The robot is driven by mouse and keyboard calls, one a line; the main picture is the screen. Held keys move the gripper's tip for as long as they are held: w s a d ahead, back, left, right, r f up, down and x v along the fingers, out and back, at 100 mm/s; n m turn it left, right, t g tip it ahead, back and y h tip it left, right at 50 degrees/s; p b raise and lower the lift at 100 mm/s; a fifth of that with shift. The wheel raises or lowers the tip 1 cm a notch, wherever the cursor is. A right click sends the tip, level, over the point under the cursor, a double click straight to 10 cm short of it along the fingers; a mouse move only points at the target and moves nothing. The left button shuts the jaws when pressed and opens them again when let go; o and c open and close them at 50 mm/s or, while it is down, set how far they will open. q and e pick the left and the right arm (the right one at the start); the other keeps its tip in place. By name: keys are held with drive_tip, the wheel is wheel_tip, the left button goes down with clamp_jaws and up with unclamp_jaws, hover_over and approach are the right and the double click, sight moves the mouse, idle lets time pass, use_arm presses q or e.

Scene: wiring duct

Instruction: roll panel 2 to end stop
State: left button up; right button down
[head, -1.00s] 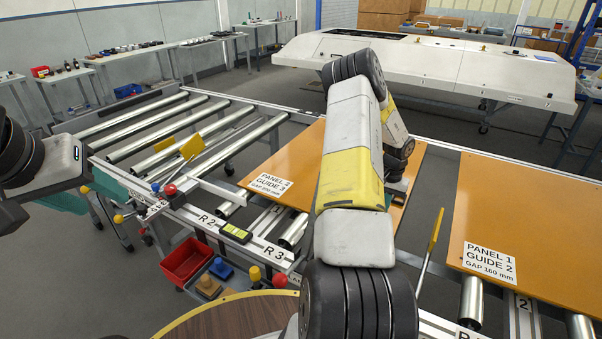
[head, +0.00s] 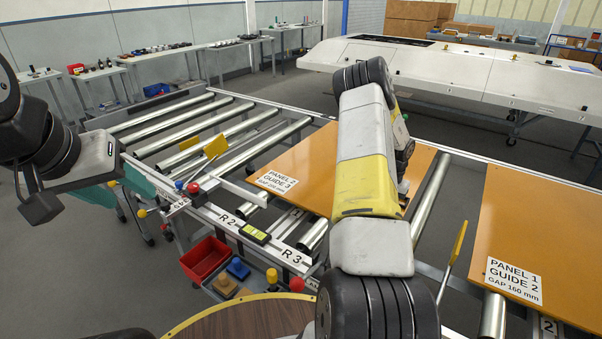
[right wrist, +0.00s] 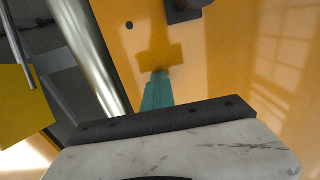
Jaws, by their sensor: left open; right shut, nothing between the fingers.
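Panel 2 (head: 300,160), an orange board with a white label, lies flat on the rollers. Its left part is near a pale crossbar (head: 236,189) on the rail; I cannot tell whether they touch or whether this bar is the end stop. My right arm hides part of the panel and my right gripper in the head view. In the right wrist view my right gripper (right wrist: 157,92) shows a teal finger tip at the orange surface, shut and empty; contact is unclear. My left gripper (head: 124,192) is open and empty, left of the roller table.
Panel 1 (head: 540,235) lies to the right, across a gap with a bare roller (head: 430,195). A yellow paddle (head: 459,242) stands at the gap's front. Yellow plates (head: 216,146) stand among bare rollers at left. A red bin (head: 205,259) hangs below the front rail.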

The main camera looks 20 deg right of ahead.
sight(318, 189)
drive_tip(key=shift+w+a+f, duration=0.1)
drive_tip(key=shift+w+a, duration=2.8)
drive_tip(key=shift+w, duration=0.65)
drive_tip(key=shift+w+a+f, duration=0.1)
drive_tip(key=shift+w+a, duration=2.75)
drive_tip(key=shift+w, duration=0.7)
drive_tip(key=shift+w+a, duration=2.9)
drive_tip(key=shift+w, duration=0.65)
drive_tip(key=shift+d+r, duration=0.1)
drive_tip(key=shift+r, duration=3.55)
